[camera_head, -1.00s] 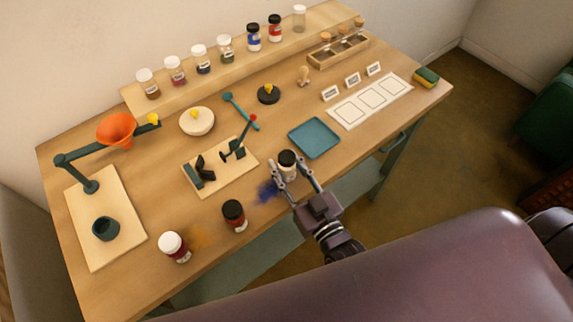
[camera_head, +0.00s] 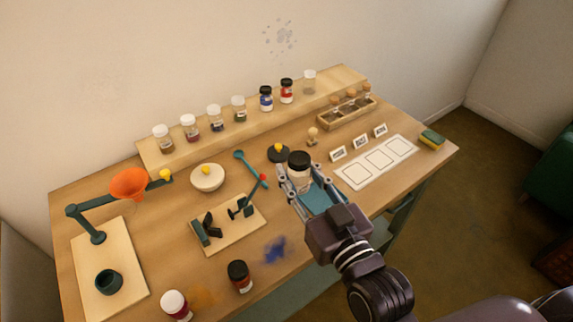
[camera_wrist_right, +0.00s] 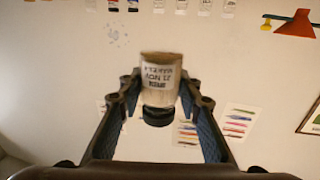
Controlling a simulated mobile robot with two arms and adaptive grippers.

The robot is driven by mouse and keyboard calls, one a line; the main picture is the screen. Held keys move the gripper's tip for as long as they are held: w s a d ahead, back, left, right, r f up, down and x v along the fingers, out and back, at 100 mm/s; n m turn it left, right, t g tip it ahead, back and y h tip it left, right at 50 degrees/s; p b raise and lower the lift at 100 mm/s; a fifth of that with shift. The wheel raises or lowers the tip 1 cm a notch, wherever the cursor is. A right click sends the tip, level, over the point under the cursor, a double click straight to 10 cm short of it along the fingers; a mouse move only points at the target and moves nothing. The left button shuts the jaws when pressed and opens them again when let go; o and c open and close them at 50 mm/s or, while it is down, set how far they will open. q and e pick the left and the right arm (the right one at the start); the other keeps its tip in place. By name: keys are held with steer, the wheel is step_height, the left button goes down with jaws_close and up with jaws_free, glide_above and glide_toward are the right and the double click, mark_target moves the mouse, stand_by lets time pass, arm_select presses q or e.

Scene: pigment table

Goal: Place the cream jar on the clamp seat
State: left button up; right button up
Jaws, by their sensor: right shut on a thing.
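The cream jar (camera_head: 298,174) has a black lid and a pale body. The clamp (camera_head: 207,226), with dark jaws and a red-tipped lever, stands on a pale wooden board (camera_head: 238,241) left of the gripper. My left gripper is not in view.
A black-lidded jar (camera_head: 239,277) and a white-lidded jar (camera_head: 175,305) stand near the front edge. Blue powder (camera_head: 275,250) lies right of the clamp board. A white bowl (camera_head: 208,178) and a teal tool (camera_head: 248,167) lie behind it. Several jars line the back shelf (camera_head: 250,120).

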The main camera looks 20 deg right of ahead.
steer(key=d+f+m+h, duration=0.2)
steer(key=d, duration=0.2)
steer(key=a+r+n+y, duration=0.1)
steer(key=a, duration=0.1)
steer(key=a+r+n+y, duration=0.1)
steer(key=shift+a+r, duration=0.3)
steer(key=shift+a, duration=0.05)
steer(key=shift+a+r, duration=0.1)
steer(key=shift+a, duration=0.3)
step_height(320, 180, down, 20)
steer(key=shift+r, duration=0.2)
steer(key=shift+f, duration=0.1)
steer(key=shift+f, duration=0.15)
steer(key=o, duration=1.2)
